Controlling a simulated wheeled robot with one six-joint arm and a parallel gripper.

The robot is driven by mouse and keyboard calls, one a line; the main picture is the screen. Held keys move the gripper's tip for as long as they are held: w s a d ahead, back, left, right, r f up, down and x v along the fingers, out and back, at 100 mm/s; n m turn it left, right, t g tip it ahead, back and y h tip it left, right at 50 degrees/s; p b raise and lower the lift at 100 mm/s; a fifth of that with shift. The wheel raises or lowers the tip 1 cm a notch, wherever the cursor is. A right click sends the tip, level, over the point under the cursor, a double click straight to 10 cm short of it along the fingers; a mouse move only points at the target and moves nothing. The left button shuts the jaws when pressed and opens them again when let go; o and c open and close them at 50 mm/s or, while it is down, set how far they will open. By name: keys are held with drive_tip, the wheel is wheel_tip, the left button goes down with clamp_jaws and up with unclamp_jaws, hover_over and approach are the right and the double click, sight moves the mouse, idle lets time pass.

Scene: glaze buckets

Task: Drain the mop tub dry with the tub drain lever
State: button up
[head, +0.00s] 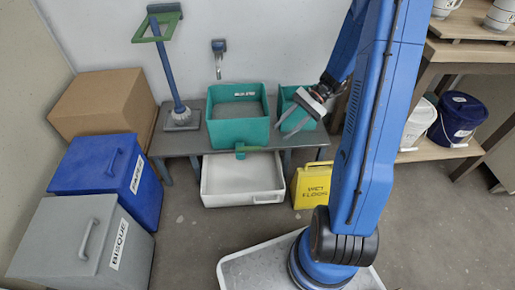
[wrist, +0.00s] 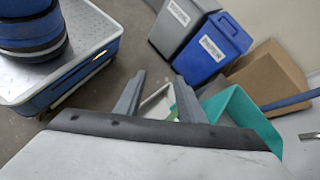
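The teal mop tub (head: 238,131) sits on a low grey bench; its label is too small to read surely. Its inside shows a grey surface, and I cannot tell water from bare bottom. A green drain lever (head: 241,149) sticks out low on the tub's front. My gripper (head: 287,123) is open and empty, to the right of the tub and in front of a smaller teal bucket (head: 285,97). In the wrist view my gripper (wrist: 157,100) has its fingers apart, with the teal tub (wrist: 240,112) to their right.
A white basin (head: 242,190) stands on the floor under the lever. A yellow wet-floor sign (head: 312,187) stands to its right. Grey (head: 65,240) and blue (head: 105,170) bins and a cardboard box (head: 103,105) are at left. A green-topped mop stand (head: 175,75) stands on the bench (head: 180,143).

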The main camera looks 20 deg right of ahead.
drive_tip(key=w+d+f+m+t+y, duration=0.3)
drive_tip(key=w+d+f+m+y, duration=0.15)
drive_tip(key=f, duration=0.55)
drive_tip(key=m+t+y, duration=0.2)
drive_tip(key=m+t, duration=0.2)
drive_tip(key=m, duration=0.1)
approach(257, 147)
drive_tip(key=x, duration=0.9)
drive_tip(key=shift+a+f, duration=0.2)
drive_tip(key=shift+a, duration=0.2)
drive_tip(key=shift+c, duration=0.6)
drive_tip(key=shift+m+t, duration=0.25)
drive_tip(key=shift+t, duration=0.15)
clamp_jaws()
